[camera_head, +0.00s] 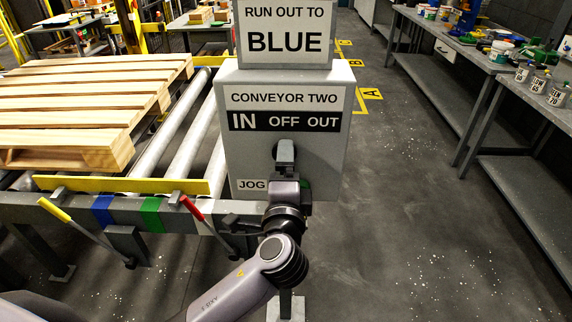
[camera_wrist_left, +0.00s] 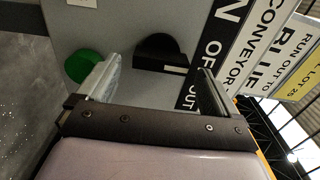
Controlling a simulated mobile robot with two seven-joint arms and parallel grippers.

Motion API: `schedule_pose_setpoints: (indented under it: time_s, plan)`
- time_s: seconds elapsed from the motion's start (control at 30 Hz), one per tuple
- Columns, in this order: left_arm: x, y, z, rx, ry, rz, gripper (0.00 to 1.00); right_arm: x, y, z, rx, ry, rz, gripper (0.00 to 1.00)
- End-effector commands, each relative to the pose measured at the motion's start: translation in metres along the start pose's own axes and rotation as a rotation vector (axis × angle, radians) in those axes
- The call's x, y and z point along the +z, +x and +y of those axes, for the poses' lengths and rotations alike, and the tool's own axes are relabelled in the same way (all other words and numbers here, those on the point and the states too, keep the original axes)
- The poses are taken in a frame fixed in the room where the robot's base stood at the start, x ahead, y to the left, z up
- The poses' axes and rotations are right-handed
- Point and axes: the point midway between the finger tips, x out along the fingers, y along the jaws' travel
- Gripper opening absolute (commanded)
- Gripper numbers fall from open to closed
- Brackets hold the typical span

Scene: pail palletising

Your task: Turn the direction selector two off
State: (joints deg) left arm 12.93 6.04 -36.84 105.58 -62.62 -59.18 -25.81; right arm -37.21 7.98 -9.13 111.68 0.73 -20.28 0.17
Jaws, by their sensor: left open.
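The conveyor two control box (camera_head: 330,170) stands in the middle of the head view, with a label strip (camera_head: 286,122) reading IN, OFF, OUT. The direction selector, a black knob with a white mark (camera_wrist_left: 160,50), shows in the left wrist view. My left gripper (camera_head: 285,168) is at the front of the box, below the strip, and hides most of the knob in the head view. In the left wrist view my left gripper (camera_wrist_left: 158,72) is open, its fingers spread to either side of the knob without a visible grip. I cannot tell which label the mark points to.
A green button (camera_wrist_left: 83,65) is on the box face beside one finger; a JOG label (camera_head: 252,185) is low on the box. Red (camera_head: 192,208) and yellow (camera_head: 54,210) levers and a pallet (camera_head: 90,100) on rollers lie left. The right floor is clear before a bench (camera_head: 470,50).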

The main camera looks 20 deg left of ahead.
Motion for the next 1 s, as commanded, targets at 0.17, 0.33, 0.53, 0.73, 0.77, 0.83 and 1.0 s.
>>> schedule_pose_setpoints:
  time_s: [0.17,0.33,0.53,0.73,0.77,0.83,1.0]
  plan:
    - [0.0,-0.028,0.002,0.001,-0.002,0.001,0.94,0.005,0.004,0.0,0.0,0.0,0.0,0.0]
    - [0.0,-0.044,0.001,0.0,-0.001,0.001,0.94,0.007,0.005,0.0,0.0,0.0,0.0,0.0]
    - [0.0,-0.047,0.0,0.0,0.001,0.0,0.94,0.007,0.005,0.0,0.0,0.0,0.0,0.0]
    - [0.0,-0.047,0.0,-0.001,0.0,0.0,0.94,0.007,0.005,0.0,0.0,0.0,0.0,0.0]
    - [0.0,-0.046,0.0,-0.001,0.0,0.0,0.94,0.007,0.005,0.0,0.0,0.0,0.0,0.0]
    - [0.0,-0.046,0.0,0.0,0.0,0.0,0.94,0.007,0.005,0.0,0.0,0.0,0.0,0.0]
    - [0.003,-0.049,0.032,0.093,-0.058,0.036,0.94,0.007,0.005,0.0,0.0,0.0,0.0,0.0]
